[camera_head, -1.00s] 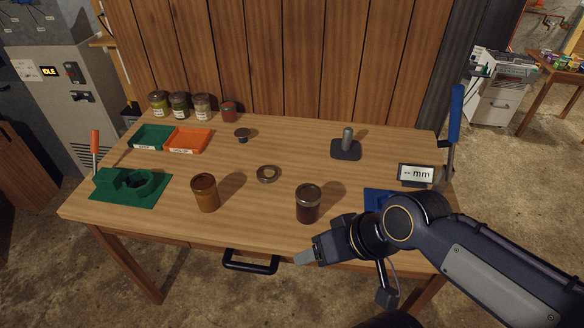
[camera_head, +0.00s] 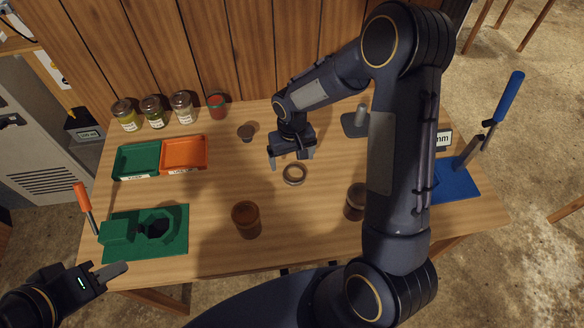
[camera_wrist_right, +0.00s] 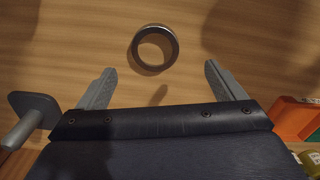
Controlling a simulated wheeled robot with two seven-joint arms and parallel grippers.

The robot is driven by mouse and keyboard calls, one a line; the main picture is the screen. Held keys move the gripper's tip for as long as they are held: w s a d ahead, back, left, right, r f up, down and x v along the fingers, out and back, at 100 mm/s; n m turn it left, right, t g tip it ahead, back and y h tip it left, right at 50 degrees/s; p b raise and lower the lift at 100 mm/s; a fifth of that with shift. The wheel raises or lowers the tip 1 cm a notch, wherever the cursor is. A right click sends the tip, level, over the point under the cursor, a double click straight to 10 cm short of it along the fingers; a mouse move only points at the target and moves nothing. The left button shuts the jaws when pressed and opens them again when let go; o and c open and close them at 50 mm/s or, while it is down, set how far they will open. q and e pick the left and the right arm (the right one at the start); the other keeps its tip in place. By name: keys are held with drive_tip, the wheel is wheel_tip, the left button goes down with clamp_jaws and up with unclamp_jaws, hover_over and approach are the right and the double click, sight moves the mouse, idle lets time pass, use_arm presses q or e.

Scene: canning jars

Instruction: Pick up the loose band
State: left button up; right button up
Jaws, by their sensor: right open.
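The loose band (camera_head: 294,184) is a metal ring lying flat on the wooden table, near its middle. In the right wrist view the band (camera_wrist_right: 174,48) lies beyond the fingertips, roughly centred between them. My right gripper (camera_head: 292,160) is open and empty, pointing down just behind the band and apart from it. In the right wrist view its two fingers (camera_wrist_right: 159,70) are spread wide. My left gripper (camera_head: 103,272) is at the lower left, off the table's front edge, away from the band; its jaw opening is unclear.
A brown jar (camera_head: 246,222) and a dark jar (camera_head: 355,204), partly behind my right arm, stand in front of the band. A small dark object (camera_head: 246,132) is behind left. Green (camera_head: 136,160) and orange (camera_head: 184,153) trays and a green fixture (camera_head: 176,218) lie left.

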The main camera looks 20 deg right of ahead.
sight(294, 177)
drive_tip(key=shift+s+d+f+b, duration=0.1)
drive_tip(key=shift+f+b, duration=0.2)
drive_tip(key=shift+f, duration=0.5)
drive_tip(key=f+b, duration=0.2)
drive_tip(key=f, duration=0.1)
drive_tip(key=f+b, duration=0.1)
drive_tip(key=f, duration=0.1)
drive_tip(key=shift+d+f, duration=0.25)
drive_tip(key=shift+r, duration=0.15)
drive_tip(key=c, duration=1)
drive_tip(key=shift+c, duration=0.2)
drive_tip(key=shift+r, duration=0.1)
